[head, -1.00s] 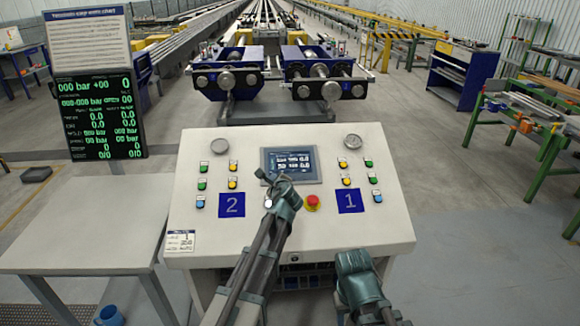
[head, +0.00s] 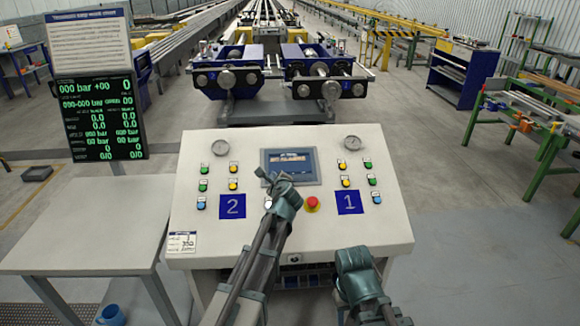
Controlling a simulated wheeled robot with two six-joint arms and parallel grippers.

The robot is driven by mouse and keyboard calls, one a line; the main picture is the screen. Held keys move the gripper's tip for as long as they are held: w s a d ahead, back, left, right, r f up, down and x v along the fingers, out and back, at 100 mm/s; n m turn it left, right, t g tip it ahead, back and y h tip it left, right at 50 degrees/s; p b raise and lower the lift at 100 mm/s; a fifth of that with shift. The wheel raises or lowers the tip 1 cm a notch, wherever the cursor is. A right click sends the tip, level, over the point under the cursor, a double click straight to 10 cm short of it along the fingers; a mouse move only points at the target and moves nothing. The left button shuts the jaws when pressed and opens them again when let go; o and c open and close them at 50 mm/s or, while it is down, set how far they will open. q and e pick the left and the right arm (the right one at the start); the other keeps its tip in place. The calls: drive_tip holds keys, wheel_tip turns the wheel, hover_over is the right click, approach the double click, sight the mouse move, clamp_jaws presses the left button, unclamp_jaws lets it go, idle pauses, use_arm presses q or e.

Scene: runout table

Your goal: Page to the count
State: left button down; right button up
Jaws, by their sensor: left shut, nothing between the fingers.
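The white control console (head: 190,240) stands in front of me. Its small screen (head: 291,164) is lit blue-grey with a light line of text near the top, too small to read surely. My left gripper (head: 268,180) is shut and empty at the screen's lower left edge; I cannot tell whether it touches. A white button (head: 267,204) is partly hidden beside it. The red stop button (head: 312,204) is to its right. Blue plates 2 (head: 232,206) and 1 (head: 349,202) flank the middle. My right gripper's fingers are not visible; only the arm shows at lower right.
A dark display (head: 103,117) with green figures and a paper chart (head: 89,41) stand at the left. A pale table (head: 80,225) is left of the console. Coloured buttons and two gauges (head: 352,143) sit on the panel. Blue machinery (head: 226,79) stands behind.

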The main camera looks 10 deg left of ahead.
use_arm(q)
drive_tip(key=shift+s+d+r+p, duration=0.1)
drive_tip(key=shift+s+r+p, duration=0.3)
drive_tip(key=shift+r+p, duration=0.45)
drive_tip(key=shift+s+d+r+p, duration=0.1)
drive_tip(key=shift+s+r+p, duration=0.3)
drive_tip(key=shift+r+p, duration=0.45)
drive_tip(key=shift+s+d+r+p, duration=0.1)
drive_tip(key=shift+s+r+p, duration=0.3)
drive_tip(key=shift+r+p, duration=0.45)
drive_tip(key=shift+r, duration=0.2)
idle(0.7)
drive_tip(key=f+b, duration=0.2)
drive_tip(key=w+f+b, duration=0.1)
drive_tip(key=f+b, duration=0.1)
drive_tip(key=w+f+b, duration=0.1)
drive_tip(key=shift+w+a+f+b, duration=0.25)
drive_tip(key=shift+a+f+b, duration=0.1)
drive_tip(key=shift+f+b, duration=0.05)
idle(0.6)
idle(2.0)
drive_tip(key=shift+w+f+b, duration=0.15)
drive_tip(key=shift+f+b, duration=0.2)
drive_tip(key=shift+f, duration=0.05)
drive_tip(key=shift+w+f, duration=0.1)
drive_tip(key=shift+f, duration=0.15)
idle(0.4)
